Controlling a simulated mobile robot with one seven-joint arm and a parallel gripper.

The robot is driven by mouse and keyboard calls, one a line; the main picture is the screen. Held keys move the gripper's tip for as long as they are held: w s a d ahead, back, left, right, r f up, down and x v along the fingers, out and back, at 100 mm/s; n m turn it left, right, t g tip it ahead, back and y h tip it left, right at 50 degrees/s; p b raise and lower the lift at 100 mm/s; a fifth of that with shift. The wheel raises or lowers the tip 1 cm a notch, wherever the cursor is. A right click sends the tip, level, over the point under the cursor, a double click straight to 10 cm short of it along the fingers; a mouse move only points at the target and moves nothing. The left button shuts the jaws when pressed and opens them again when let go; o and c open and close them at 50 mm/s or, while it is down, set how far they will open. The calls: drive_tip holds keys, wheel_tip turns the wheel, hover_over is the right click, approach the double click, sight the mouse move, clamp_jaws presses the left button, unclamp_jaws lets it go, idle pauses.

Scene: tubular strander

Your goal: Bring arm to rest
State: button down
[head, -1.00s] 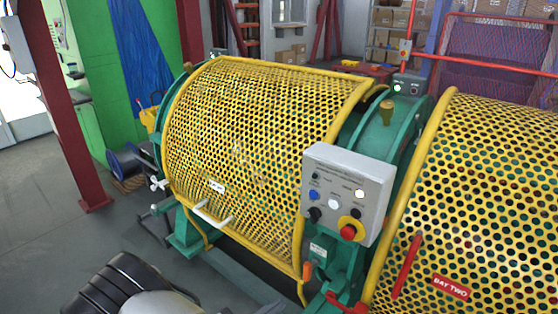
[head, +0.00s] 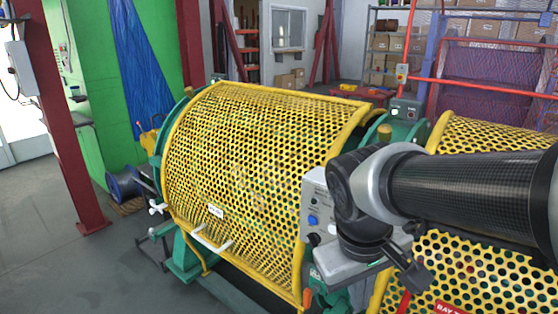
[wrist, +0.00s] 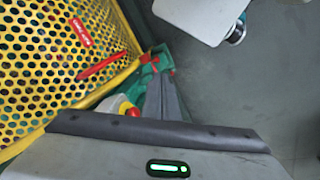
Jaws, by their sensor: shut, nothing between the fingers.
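My arm (head: 455,188) reaches in from the right edge of the head view, with its wrist bent down in front of the grey control box (head: 314,205). It hides most of that box, including the red stop button's place. In the wrist view my gripper (wrist: 164,97) is shut and empty. Its fingers lie near a red button on a yellow base (wrist: 126,107), partly hidden behind the hand's edge. I cannot tell whether they touch anything. The fingertips are not clear in the head view.
A yellow perforated guard (head: 245,160) with a white handle covers the left bay. The right bay's yellow guard (head: 480,262) lies close under my arm and carries a red handle (wrist: 103,66). Red post (head: 62,120) stands left. Open grey floor (head: 40,255) lies at lower left.

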wheel_tip(320, 180, up, 21)
drive_tip(key=s+m+t+y+p, duration=0.1)
drive_tip(key=s+m+t+p, duration=0.1)
drive_tip(key=p, duration=1.4)
drive_tip(key=shift+s+d+r+m+t+y, duration=0.15)
drive_tip(key=shift+s+d+m+t+y, duration=0.2)
drive_tip(key=shift+m+t, duration=0.45)
